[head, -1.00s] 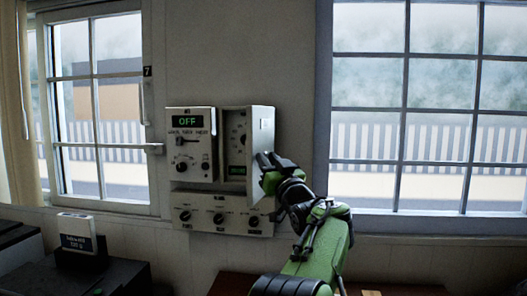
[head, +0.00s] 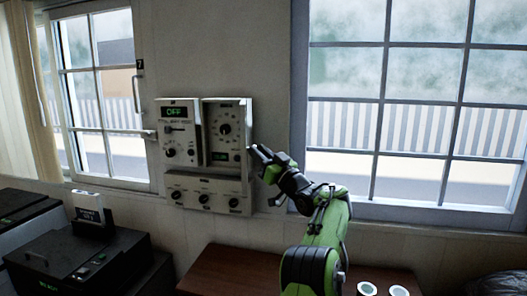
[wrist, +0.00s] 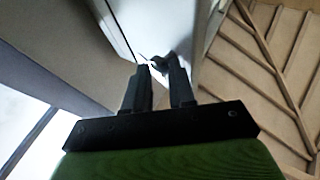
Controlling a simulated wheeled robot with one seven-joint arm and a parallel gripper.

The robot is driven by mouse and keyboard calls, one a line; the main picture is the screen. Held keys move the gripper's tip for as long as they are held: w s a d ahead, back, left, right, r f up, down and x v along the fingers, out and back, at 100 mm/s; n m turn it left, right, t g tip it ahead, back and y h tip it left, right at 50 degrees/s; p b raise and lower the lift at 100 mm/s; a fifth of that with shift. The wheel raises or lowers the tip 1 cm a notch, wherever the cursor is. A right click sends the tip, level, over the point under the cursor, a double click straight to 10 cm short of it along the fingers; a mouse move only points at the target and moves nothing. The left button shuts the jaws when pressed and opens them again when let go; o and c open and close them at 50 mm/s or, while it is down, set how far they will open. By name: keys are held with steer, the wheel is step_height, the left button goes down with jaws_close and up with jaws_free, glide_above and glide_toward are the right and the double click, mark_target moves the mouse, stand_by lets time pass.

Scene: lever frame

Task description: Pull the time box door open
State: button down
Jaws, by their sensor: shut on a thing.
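The time box (head: 226,112) is the right-hand box of the white control panel on the wall. Its dial face and small green display are in plain view. Its door (head: 249,135) stands out from the box's right side and shows as a thin pale strip. My gripper (head: 260,153) is at the door's outer edge and shut on it. In the wrist view, my gripper's two dark fingers (wrist: 159,72) reach to the edge of a pale panel, likely the door (wrist: 178,22). The exact grip between the fingertips is hard to make out.
An OFF display box (head: 178,130) is left of the time box, with a row of knobs (head: 204,200) below. Windows flank the panel. A brown table (head: 225,270) and two white cups (head: 368,289) are below; dark equipment (head: 75,260) stands at left.

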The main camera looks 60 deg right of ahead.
steer(key=shift+w+a+r, duration=0.15)
steer(key=shift+a+r, duration=0.05)
steer(key=shift+r, duration=0.5)
steer(key=c, duration=1.4)
jaws_free()
steer(key=o, duration=0.5)
steer(key=shift+w+d+f, duration=0.2)
steer(key=shift+w, duration=0.2)
steer(key=shift+w+d+f, duration=0.15)
steer(key=shift+w+f, duration=0.05)
steer(key=shift+w, duration=0.2)
steer(key=b+v, duration=1.1)
steer(key=v, duration=0.5)
steer(key=shift+f+b, duration=0.15)
steer(key=shift+b, duration=0.2)
steer(key=shift+s+d, duration=0.1)
steer(key=shift+s, duration=0.1)
